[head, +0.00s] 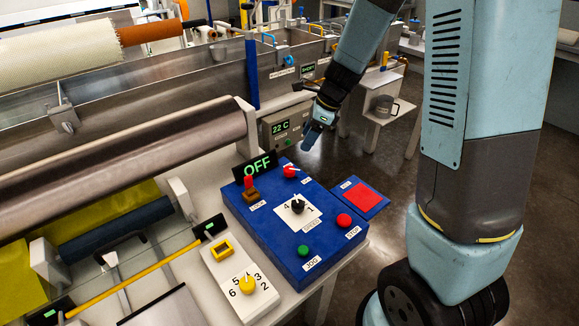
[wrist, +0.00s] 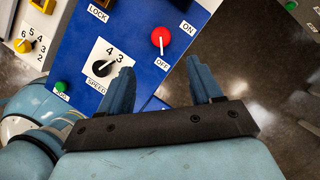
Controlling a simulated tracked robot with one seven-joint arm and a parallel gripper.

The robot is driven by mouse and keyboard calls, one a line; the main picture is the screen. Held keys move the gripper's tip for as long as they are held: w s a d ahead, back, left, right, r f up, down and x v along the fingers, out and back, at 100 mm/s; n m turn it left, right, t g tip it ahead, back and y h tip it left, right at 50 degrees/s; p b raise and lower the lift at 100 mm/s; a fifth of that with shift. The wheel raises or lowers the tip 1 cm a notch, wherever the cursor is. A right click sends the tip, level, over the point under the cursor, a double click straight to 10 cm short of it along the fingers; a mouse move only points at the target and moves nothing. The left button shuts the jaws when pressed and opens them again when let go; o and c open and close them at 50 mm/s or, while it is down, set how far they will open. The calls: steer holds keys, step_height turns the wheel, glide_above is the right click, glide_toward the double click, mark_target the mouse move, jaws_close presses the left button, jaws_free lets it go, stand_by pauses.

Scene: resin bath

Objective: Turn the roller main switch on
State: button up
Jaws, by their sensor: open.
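The roller main switch is a red rotary knob (head: 289,171) at the far edge of the blue control box (head: 262,238). In the wrist view the red knob (wrist: 162,41) lies ahead of the fingertips, between ON and OFF labels. Its white pointer line is turned towards OFF. A black display (head: 256,165) behind the box reads OFF in green. My gripper (head: 312,136) hangs above and beyond the knob's right side in the head view. In the wrist view my gripper (wrist: 159,68) is open and empty, fingers apart, not touching the knob.
The box also carries a red-handled lock (head: 249,186), a black speed dial (head: 297,206), a green button (head: 303,250) and a red stop button (head: 344,220). A red pad (head: 362,196) sits right. A temperature unit (head: 285,128) stands behind. The floor on the right is open.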

mark_target(290, 169)
steer(key=x, duration=1.3)
steer(key=shift+f, duration=0.2)
